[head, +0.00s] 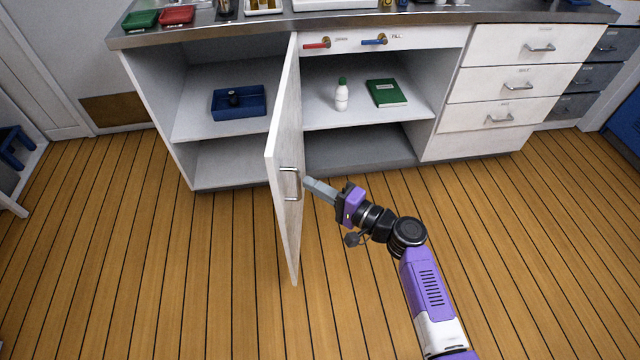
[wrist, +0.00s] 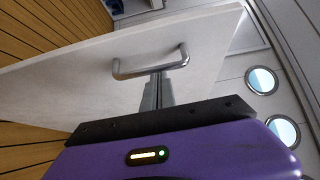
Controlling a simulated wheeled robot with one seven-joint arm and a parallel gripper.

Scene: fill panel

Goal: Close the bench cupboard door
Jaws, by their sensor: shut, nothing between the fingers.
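The white bench cupboard door (head: 288,150) stands wide open, jutting out toward me from the middle of the cupboard front. Its metal bar handle (head: 290,184) is on the face toward the right; the handle also shows in the wrist view (wrist: 150,64). My gripper (head: 307,183) is shut and empty, with its fingertips close to the handle on the door's right side. In the wrist view the fingers (wrist: 158,82) point at the door just below the handle bar. I cannot tell whether they touch it. The open cupboard (head: 205,118) shows its shelves.
A blue tray (head: 240,112) sits on the left shelf. A white bottle with a green cap (head: 341,97) and a green book (head: 386,93) sit on the right shelf. Drawers (head: 510,85) stand to the right. The wooden floor around the door is clear.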

